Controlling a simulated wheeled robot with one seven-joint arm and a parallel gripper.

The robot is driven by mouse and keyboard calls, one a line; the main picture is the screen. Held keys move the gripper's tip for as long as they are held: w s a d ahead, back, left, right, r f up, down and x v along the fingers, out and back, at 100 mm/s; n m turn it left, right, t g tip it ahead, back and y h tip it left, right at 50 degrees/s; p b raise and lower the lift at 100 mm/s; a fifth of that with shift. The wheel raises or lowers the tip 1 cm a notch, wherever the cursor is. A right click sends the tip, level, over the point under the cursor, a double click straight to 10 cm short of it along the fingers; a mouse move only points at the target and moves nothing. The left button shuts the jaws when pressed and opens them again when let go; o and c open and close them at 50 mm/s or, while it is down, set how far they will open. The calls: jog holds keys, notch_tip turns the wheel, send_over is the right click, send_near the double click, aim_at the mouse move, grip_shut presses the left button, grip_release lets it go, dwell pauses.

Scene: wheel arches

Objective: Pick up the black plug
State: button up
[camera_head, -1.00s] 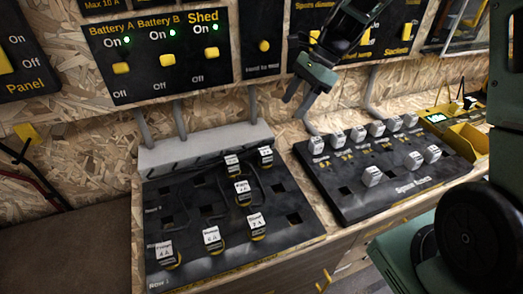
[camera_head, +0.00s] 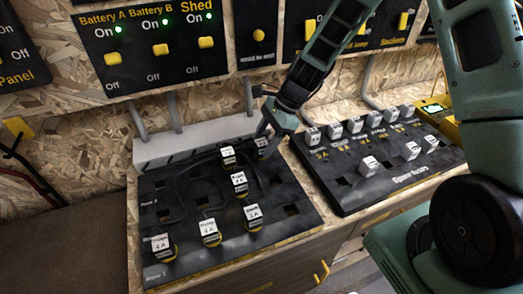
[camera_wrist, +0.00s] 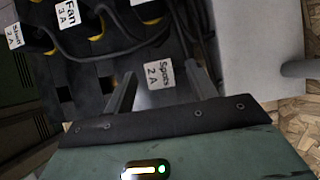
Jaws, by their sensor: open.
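Black plugs with white labels stand on a black socket board (camera_head: 185,262) at the left. One plug (camera_head: 262,147), at the board's back right, is partly covered by my gripper (camera_head: 264,138) in the head view. In the wrist view the label of this plug (camera_wrist: 160,75) reads "Spots 2 A", and it lies between the two fingers of my gripper (camera_wrist: 162,74). My gripper is open, with gaps on both sides of the label. I cannot tell how far down the fingers reach around the plug's body, which is mostly hidden.
Other plugs stand close by, including the "Fan" plug (camera_head: 239,183) and one at the back (camera_head: 228,155). Dark cables run between them. A grey duct (camera_head: 190,143) lies behind the board. A second board (camera_head: 345,190) with several white-topped pieces is at the right.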

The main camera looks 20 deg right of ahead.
jog(key=shift+x, duration=1)
jog(key=c, duration=1.1)
